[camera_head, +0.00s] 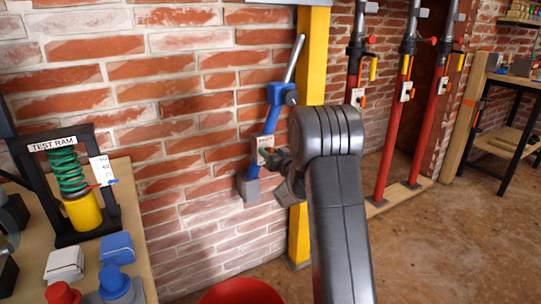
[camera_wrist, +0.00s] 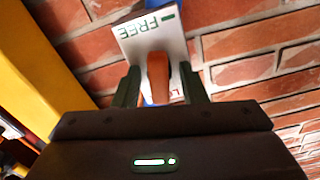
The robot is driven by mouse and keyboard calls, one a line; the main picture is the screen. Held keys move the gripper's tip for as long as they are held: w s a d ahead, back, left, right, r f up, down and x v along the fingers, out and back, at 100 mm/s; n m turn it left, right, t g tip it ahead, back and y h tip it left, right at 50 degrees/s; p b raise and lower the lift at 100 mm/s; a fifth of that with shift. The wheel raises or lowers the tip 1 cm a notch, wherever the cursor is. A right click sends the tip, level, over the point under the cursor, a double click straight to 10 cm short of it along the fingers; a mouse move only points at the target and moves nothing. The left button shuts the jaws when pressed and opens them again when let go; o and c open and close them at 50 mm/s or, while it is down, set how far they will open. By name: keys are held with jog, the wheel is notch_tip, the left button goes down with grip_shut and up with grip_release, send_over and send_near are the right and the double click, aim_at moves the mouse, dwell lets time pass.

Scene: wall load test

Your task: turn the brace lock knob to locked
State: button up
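The orange lock knob (camera_wrist: 158,78) shows in the wrist view, pointing towards my gripper. Behind it is a white label plate (camera_wrist: 150,42) reading "FREE" upside down; a second word at its lower right is mostly hidden. My gripper (camera_wrist: 160,85) has one finger on each side of the knob, with a narrow gap visible beside each finger. In the head view the blue brace (camera_head: 274,112) leans against the brick wall with the plate (camera_head: 263,144) on it. My gripper (camera_head: 277,160) is right at the plate there, and hides most of the knob.
A yellow post (camera_head: 312,75) stands just right of the brace. Red braces (camera_head: 390,140) stand further right. A bench with a test ram (camera_head: 72,180) is at the left, and a red bucket (camera_head: 240,292) is below. The floor at the right is clear.

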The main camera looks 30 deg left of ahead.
jog(key=c, duration=0.8)
jog(key=shift+f+n+b, duration=0.15)
jog(key=shift+n+b, duration=0.35)
jog(key=shift+b, duration=0.05)
jog(key=shift+n+b, duration=0.45)
jog(key=shift+n, duration=0.45)
jog(key=o, duration=0.8)
jog(key=shift+r, duration=0.2)
jog(key=p+v, duration=0.3)
jog(key=v, duration=1.1)
